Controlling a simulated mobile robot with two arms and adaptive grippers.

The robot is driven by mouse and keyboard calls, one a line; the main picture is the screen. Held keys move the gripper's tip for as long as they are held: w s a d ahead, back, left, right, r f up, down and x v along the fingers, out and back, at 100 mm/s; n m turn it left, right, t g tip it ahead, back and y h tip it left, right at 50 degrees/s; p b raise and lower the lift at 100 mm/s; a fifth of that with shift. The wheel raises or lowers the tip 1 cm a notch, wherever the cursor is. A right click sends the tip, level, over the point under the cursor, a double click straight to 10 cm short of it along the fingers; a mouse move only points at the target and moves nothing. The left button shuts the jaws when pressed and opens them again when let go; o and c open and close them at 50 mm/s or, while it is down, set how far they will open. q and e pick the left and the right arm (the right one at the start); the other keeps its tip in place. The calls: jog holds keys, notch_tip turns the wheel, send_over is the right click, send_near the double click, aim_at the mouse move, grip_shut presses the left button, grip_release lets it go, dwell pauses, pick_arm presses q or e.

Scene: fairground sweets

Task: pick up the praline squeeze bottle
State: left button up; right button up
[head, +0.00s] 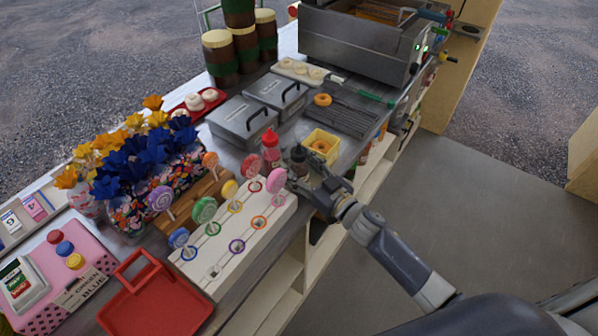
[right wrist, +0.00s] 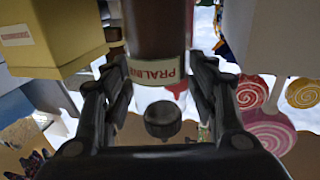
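The praline squeeze bottle (right wrist: 155,28) is dark brown, with a cream label reading PRALINE that appears upside down in the right wrist view. In the head view the dark bottle (head: 298,156) stands on the counter beside the red squeeze bottle (head: 270,147), partly hidden by my gripper. My right gripper (right wrist: 158,75) has a finger on each side of the bottle at the label. My left gripper is in neither view.
A yellow bin (head: 328,156) with a ring doughnut is close to the right gripper. A white lollipop stand (head: 220,262) with several lollipops is to the left. Grey lidded boxes (head: 240,124) and a grill plate (head: 345,110) are behind. A red tray (head: 160,308) lies in front.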

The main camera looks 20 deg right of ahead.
aim_at(304, 161)
jog(key=shift+c, duration=1.4)
jog(key=shift+r, duration=0.15)
jog(key=shift+r, duration=0.55)
notch_tip(304, 161, up, 2)
jog(key=shift+r, duration=0.25)
jog(key=r+b+v, duration=0.1)
jog(key=b+v, duration=0.2)
jog(key=v, duration=1.3)
jog(key=shift+a, duration=0.4)
jog(key=shift+o, duration=0.2)
jog(key=shift+s, duration=0.2)
